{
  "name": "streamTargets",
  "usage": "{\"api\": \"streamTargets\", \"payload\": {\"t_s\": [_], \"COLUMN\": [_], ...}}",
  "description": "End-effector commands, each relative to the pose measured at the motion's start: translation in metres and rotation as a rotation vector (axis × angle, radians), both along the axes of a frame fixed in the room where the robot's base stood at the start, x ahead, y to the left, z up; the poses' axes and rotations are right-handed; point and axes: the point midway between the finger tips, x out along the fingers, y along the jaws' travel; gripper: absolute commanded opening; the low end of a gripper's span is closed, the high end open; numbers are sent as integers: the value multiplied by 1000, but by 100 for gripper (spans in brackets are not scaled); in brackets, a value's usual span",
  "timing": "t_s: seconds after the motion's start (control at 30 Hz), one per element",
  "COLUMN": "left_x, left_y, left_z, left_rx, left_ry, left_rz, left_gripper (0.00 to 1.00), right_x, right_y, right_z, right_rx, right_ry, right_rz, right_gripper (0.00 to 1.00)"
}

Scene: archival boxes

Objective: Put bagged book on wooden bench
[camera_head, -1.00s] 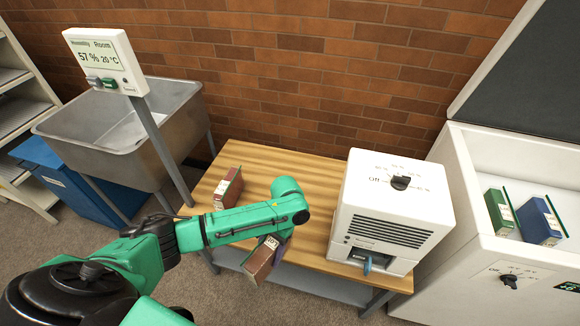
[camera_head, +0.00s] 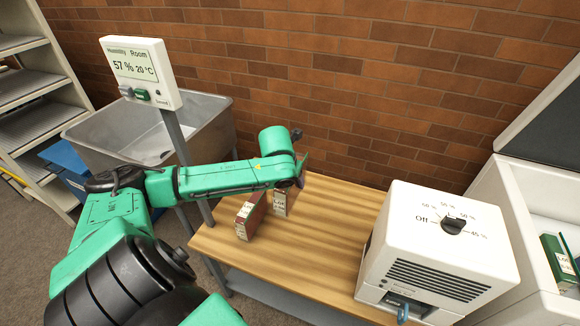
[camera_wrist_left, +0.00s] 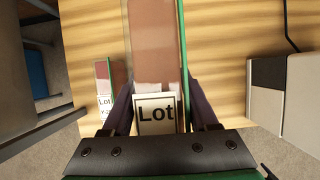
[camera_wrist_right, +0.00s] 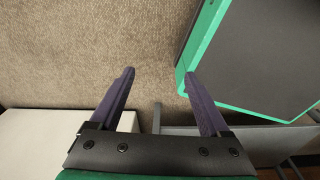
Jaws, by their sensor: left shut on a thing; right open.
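The wooden bench (camera_head: 318,255) has a light striped top and stands against the brick wall. My left gripper (camera_head: 297,178) is shut on a red-brown book (camera_head: 281,204) with a white "Lot" label, over the back left part of the bench. The left wrist view shows the held book (camera_wrist_left: 156,50) between the fingers, with a green strip along one side. Whether its lower end touches the bench, I cannot tell. A second red-brown book (camera_head: 250,216) stands on the bench just left of it. My right gripper (camera_wrist_right: 160,82) is open and empty over the carpet.
A white humidifier box (camera_head: 440,245) with a dial stands on the bench's right part. A metal sink (camera_head: 150,135) and a post with a humidity display (camera_head: 140,70) are at left. A white chest (camera_head: 515,215) with a green book (camera_head: 556,258) is at right. The bench middle is clear.

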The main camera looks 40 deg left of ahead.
Motion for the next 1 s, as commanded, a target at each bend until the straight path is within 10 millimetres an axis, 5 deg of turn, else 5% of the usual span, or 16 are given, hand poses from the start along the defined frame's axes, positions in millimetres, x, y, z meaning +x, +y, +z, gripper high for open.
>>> {"api": "streamTargets", "payload": {"t_s": [0.4, 0.7, 0.93, 0.97, 1.0], "left_x": [-1, 0, -1, -2, -2], "left_y": [-1, -1, 0, 0, 0], "left_z": [-128, -177, -182, -183, -183], "left_rx": [-1, -1, 2, 1, 1], "left_ry": [3, 2, 3, 7, 7], "left_rz": [5, 5, 4, 5, 5], "left_gripper": [0, 0, 0, 64, 79], "right_x": [-3, -3, -3, -3, -3], "right_y": [10, 7, 5, 4, 4], "right_z": [-20, -29, -28, -28, -28], "right_rx": [13, 9, 6, 6, 5], "right_ry": [5, 5, 5, 5, 5], "right_rz": [-1, 1, 2, 2, 1], "right_gripper": [80, 80, 80, 80, 80]}}
